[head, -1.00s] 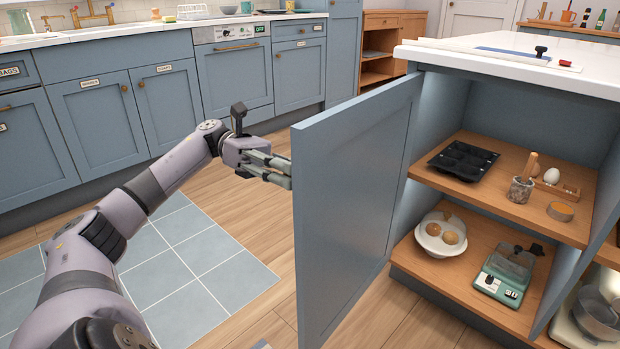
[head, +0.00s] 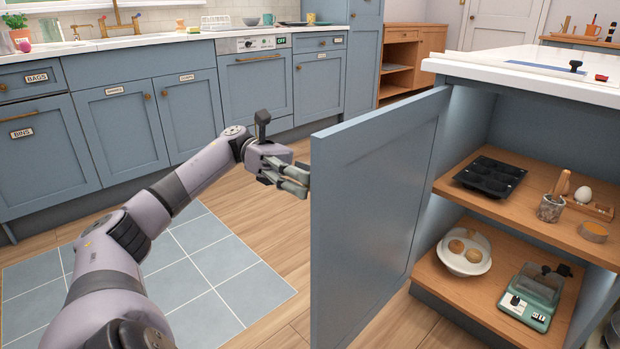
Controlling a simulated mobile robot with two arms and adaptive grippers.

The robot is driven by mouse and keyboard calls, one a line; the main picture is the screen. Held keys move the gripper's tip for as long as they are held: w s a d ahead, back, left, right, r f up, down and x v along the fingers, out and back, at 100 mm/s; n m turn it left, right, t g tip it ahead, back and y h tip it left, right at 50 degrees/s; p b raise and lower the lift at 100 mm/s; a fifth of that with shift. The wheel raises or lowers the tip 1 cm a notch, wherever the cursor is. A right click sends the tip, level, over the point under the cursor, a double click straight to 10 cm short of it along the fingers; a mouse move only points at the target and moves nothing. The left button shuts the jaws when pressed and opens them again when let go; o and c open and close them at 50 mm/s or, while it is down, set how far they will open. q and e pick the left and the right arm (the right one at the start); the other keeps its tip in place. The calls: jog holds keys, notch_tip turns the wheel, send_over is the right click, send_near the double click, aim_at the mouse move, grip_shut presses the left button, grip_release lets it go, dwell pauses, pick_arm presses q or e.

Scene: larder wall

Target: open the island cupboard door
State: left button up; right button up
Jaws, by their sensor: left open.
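The island cupboard door (head: 368,225) is blue and stands swung wide open, hinged at its right edge on the island (head: 552,80). The cupboard's inside shows, with two wooden shelves (head: 513,208). My left gripper (head: 306,184) is at the door's free left edge, on the outer side. Its fingers are open, and their tips are very close to the edge or partly behind it; I cannot tell whether they touch. The door's handle is not visible. My right gripper is not in view.
Below are a white bowl (head: 465,252) and a green scale (head: 537,293). Blue counter cupboards (head: 120,128) line the back. Open floor lies between.

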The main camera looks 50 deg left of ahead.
pick_arm(q)
jog(key=a, duration=0.7)
jog(key=shift+s+a, duration=0.2)
jog(key=shift+a, duration=0.1)
dwell(0.7)
